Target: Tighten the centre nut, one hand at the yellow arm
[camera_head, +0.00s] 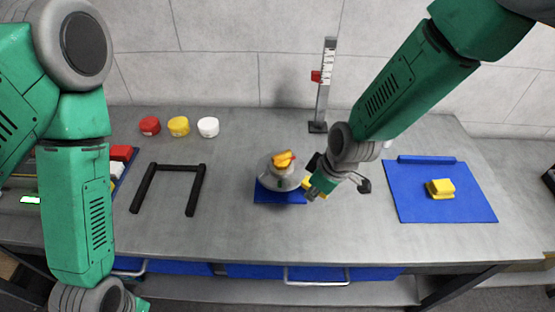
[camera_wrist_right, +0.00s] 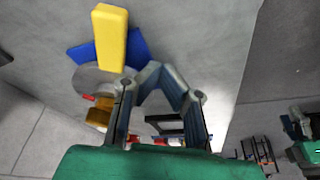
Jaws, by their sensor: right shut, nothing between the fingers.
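The hub is a round grey disc (camera_head: 283,178) on a blue base (camera_head: 268,196) at the middle of the bench. A yellow-orange piece at its centre (camera_head: 283,159) is where the nut sits; the nut itself is too small to tell. The yellow arm (camera_wrist_right: 110,38) sticks out from the hub in the right wrist view, and part of it shows in the head view beside my gripper. My right gripper (camera_head: 312,194) is shut and empty, just right of the hub. In the right wrist view its fingers (camera_wrist_right: 155,70) meet below the yellow arm, apparently apart from it. My left gripper's fingers are out of frame.
Red, yellow and white caps (camera_head: 179,126) stand at the back left. A black U-shaped frame (camera_head: 168,188) lies left of the hub. An upright scale (camera_head: 324,85) stands behind it. A blue mat (camera_head: 425,207) with a yellow block (camera_head: 440,188) lies right. Bench is clear between.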

